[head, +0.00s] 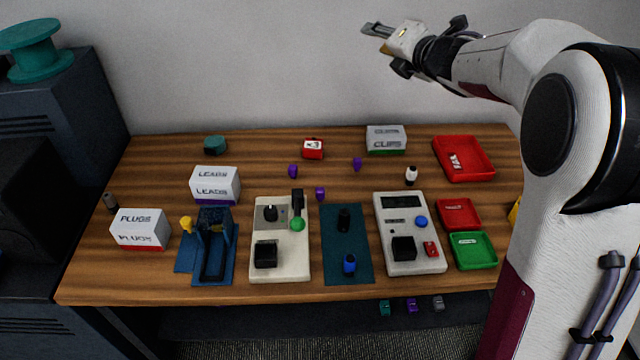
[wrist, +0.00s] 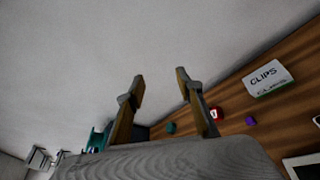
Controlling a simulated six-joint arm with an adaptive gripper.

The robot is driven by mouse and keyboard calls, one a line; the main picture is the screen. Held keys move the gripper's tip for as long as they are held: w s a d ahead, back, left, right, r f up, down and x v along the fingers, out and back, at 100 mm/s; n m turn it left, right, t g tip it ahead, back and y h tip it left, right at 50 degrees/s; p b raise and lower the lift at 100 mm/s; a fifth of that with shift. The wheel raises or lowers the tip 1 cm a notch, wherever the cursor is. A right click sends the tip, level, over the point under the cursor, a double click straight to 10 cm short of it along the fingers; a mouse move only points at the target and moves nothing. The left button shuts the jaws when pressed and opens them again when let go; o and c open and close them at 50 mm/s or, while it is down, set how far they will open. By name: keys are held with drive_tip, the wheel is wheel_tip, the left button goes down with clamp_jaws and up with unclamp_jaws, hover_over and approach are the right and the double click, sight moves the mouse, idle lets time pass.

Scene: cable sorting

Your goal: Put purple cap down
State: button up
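Purple caps stand on the wooden table: one left of centre (head: 293,171), one to its right (head: 357,163), and one beside the left beige device (head: 320,193). One purple cap also shows in the wrist view (wrist: 251,121). My gripper (head: 372,30) is raised high above the back of the table, near the wall, well away from every cap. In the wrist view its two fingers (wrist: 160,82) are spread apart, with only bare wall between them. It is open and empty.
Boxes marked LEADS (head: 215,186), PLUGS (head: 139,230) and CLIPS (head: 386,139) stand on the table. Two beige devices (head: 262,272) (head: 420,264) flank a dark teal mat (head: 335,275). Red trays (head: 490,175) and a green tray (head: 487,262) lie at right.

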drive_tip(key=w+a+f+n+g+y, duration=0.3)
drive_tip(key=a+f+n+y, duration=0.1)
drive_tip(key=f+n, duration=0.4)
drive_tip(key=n+g+y, duration=0.5)
drive_tip(key=n+g, duration=0.7)
drive_tip(key=n, duration=0.4)
approach(321, 190)
drive_tip(key=x, duration=0.2)
drive_tip(key=shift+s+a, duration=0.1)
drive_tip(key=shift+a, duration=0.15)
drive_tip(key=shift+x, duration=1.35)
drive_tip(key=shift+f, duration=0.1)
